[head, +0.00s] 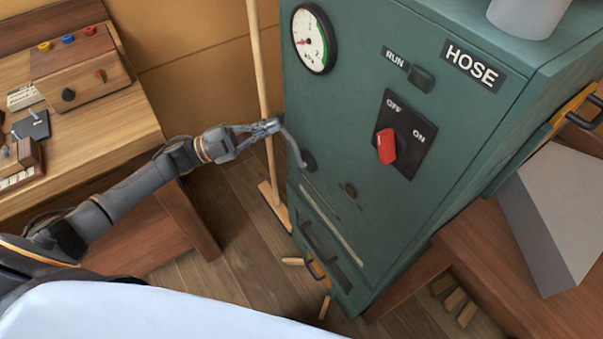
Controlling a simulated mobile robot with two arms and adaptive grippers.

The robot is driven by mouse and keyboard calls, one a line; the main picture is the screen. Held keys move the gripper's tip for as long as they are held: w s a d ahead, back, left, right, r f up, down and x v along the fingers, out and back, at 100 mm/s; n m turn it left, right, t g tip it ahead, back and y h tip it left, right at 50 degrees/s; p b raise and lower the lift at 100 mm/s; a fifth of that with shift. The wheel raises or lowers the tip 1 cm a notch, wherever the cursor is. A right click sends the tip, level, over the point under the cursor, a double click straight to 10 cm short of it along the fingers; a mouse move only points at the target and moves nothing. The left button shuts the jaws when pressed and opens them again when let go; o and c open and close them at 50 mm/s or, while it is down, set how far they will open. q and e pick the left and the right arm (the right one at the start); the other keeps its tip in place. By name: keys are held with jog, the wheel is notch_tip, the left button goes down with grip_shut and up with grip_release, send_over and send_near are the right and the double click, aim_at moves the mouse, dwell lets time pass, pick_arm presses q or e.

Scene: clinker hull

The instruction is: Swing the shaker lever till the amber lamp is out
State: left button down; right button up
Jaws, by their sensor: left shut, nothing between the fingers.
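The grey lever (293,146) is a bent rod on the front of the green cabinet (345,120). It runs up and left from a dark round hub (308,162) near the cabinet's left edge. My left gripper (275,126) is shut at the upper end of the lever, with nothing seen between its fingers; I cannot tell whether it touches the rod. A small brownish round fitting (350,190) sits right of the hub and shows no glow; I cannot tell whether it is the amber lamp. My right gripper is out of view.
A gauge (314,39), a dark RUN fitting (420,78) and a red OFF/ON switch (387,147) are on the cabinet. A wooden pole (259,60) stands close behind my left gripper. A wooden bench (95,120) is at left.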

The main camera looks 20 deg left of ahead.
pick_arm(q)
jog(key=v, duration=0.7)
jog(key=shift+a, duration=0.25)
jog(key=shift+f, duration=0.1)
dwell(0.4)
